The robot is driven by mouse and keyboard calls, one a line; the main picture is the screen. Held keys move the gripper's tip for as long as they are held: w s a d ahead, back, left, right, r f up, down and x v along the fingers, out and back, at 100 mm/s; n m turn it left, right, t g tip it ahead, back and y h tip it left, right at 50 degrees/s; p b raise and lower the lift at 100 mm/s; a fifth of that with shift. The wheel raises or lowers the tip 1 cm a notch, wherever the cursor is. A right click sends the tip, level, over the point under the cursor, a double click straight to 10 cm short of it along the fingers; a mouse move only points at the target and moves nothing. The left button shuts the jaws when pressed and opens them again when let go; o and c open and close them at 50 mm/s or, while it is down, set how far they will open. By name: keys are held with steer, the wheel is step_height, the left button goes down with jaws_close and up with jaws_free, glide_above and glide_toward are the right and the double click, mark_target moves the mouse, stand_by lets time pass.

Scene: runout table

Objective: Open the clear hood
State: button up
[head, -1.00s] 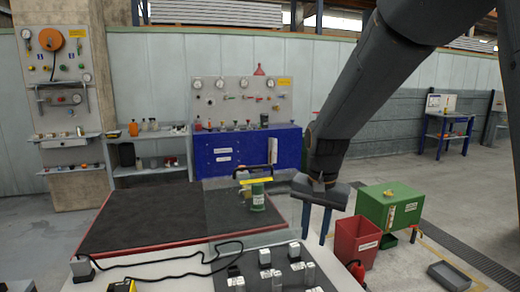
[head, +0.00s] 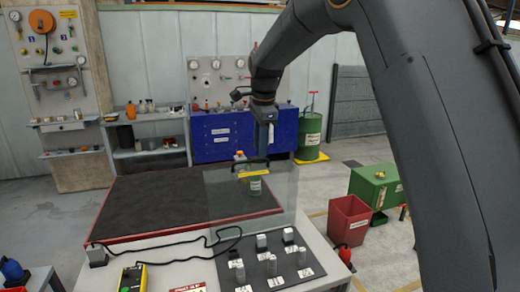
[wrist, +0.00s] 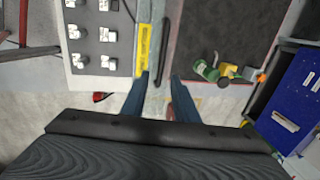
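The clear hood (head: 225,205) is a see-through panel over the near right part of the table. It has a yellow strip (head: 253,173) and a dark bar handle (head: 252,162) along its top edge. My gripper (head: 264,148) points down above the handle in the head view. In the wrist view my gripper (wrist: 162,75) has two blue fingers apart with nothing held. The yellow strip (wrist: 145,45) and the dark handle (wrist: 163,45) appear just beyond the fingertips, with the handle in line with the gap. I see no clear contact.
A green can (head: 255,187) shows through the hood. Several small metal pieces stand on a dark board (head: 285,275) in front of it. A black cable and a yellow meter (head: 132,279) lie at the front left. A red bin (head: 348,222) stands right.

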steer(key=shift+w+f+p, duration=0.15)
steer(key=shift+f+p, duration=0.05)
steer(key=shift+f, duration=0.5)
steer(key=shift+w+f+p, duration=0.1)
steer(key=shift+f+p, duration=0.1)
steer(key=shift+f, duration=0.5)
jaws_close()
stand_by(0.4)
